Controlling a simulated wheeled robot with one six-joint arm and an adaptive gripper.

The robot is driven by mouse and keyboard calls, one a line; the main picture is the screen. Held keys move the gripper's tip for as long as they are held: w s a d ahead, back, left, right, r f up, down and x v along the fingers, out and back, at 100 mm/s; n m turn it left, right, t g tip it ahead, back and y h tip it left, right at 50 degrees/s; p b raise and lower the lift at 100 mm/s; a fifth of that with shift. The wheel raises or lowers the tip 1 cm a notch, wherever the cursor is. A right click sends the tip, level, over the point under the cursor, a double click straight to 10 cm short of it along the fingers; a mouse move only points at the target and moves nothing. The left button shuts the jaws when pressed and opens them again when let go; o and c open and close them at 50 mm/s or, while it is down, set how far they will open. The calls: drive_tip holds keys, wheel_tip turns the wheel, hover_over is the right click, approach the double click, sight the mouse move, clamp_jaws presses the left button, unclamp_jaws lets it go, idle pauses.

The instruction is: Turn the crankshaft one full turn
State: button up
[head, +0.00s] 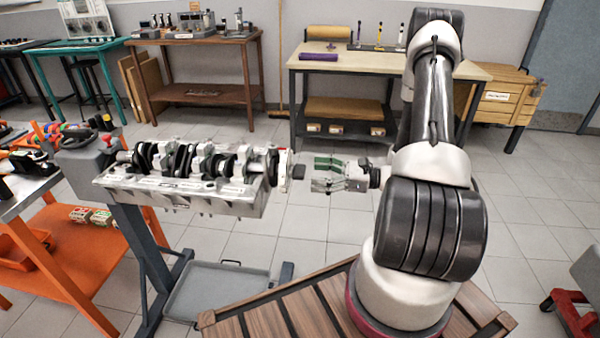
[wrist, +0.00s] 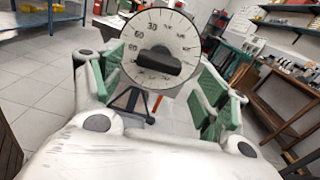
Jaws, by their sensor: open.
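The crankshaft (head: 205,160) lies in the upturned engine block (head: 180,194), which is held on a stand at the left of the head view. A thin round disc faces my gripper at the crankshaft's right end (head: 285,170). In the wrist view this is a white degree dial (wrist: 159,49) with numbers and a dark bar handle (wrist: 158,63) across its lower middle. My gripper (head: 312,174) is open and empty, with its green-padded fingers pointing at the dial. A gap shows between the fingertips and the dial in the head view.
A grey drip tray (head: 218,290) lies under the block. An orange cart (head: 75,235) stands at the left. Workbenches (head: 380,62) line the back wall. The floor between the block and the benches is clear.

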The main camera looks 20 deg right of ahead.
sight(300, 169)
drive_tip(key=x, duration=0.5)
drive_tip(key=shift+w+a, duration=0.15)
drive_tip(key=shift+a, duration=0.15)
drive_tip(key=c, duration=1)
